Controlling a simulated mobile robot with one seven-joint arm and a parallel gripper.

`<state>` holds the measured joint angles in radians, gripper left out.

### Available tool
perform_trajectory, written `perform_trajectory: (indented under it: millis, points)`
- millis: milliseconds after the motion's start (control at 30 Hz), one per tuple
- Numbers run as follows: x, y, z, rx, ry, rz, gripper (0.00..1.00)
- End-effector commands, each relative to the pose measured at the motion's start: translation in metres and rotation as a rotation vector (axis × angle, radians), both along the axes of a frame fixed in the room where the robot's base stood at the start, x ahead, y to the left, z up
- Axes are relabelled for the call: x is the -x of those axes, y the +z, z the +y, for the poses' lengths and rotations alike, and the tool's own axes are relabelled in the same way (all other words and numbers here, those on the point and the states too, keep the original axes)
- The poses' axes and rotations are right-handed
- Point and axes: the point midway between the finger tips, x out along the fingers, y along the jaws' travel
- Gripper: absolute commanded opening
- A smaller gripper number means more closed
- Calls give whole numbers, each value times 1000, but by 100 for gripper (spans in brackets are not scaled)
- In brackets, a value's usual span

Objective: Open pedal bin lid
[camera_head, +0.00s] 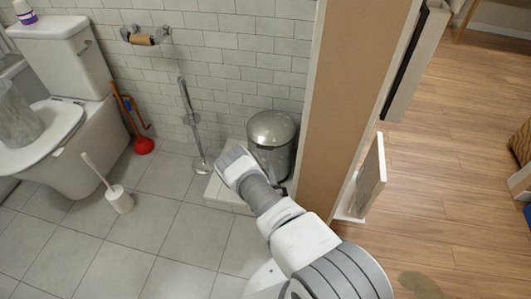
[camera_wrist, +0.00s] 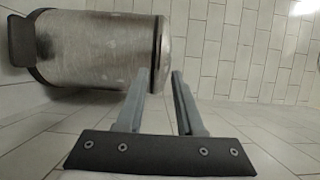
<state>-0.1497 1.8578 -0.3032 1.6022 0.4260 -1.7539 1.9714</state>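The pedal bin (camera_head: 272,133) is a grey metal cylinder with a domed lid. It stands upright near the tiled wall, beside the brown partition, and its lid looks closed. My arm hides its lower front in the head view. In the wrist view the bin (camera_wrist: 95,48) appears turned sideways, with the lid end (camera_wrist: 161,48) to the right and a dark part, likely the pedal, (camera_wrist: 21,39) at the left. My gripper (camera_wrist: 157,76) is open, its two fingers apart with nothing between them. The fingertips are near the lid end; I cannot tell whether they touch it.
A low white ledge (camera_head: 221,196) lies beneath my wrist. A metal stand (camera_head: 190,120), a red plunger (camera_head: 143,145), a toilet brush (camera_head: 118,198) and the toilet (camera_head: 75,145) are to the left. The brown partition (camera_head: 343,100) closes the right side.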

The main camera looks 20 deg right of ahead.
Motion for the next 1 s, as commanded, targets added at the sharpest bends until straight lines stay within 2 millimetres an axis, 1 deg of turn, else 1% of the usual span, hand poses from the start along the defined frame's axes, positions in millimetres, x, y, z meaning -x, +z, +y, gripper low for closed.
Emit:
perform_trajectory:
  millis: [300, 500, 600, 700, 967, 1000]
  points:
    - [-62, -3, -11, 1, 2, -3, 36]
    - [-93, -2, -17, 0, 1, -1, 36]
    - [-101, -1, -20, 1, 0, 0, 36]
    - [-106, 0, -21, 0, 0, 0, 36]
    - [-107, 1, -21, 0, -1, 1, 36]
    - [-107, 1, -21, 0, -1, 1, 33]
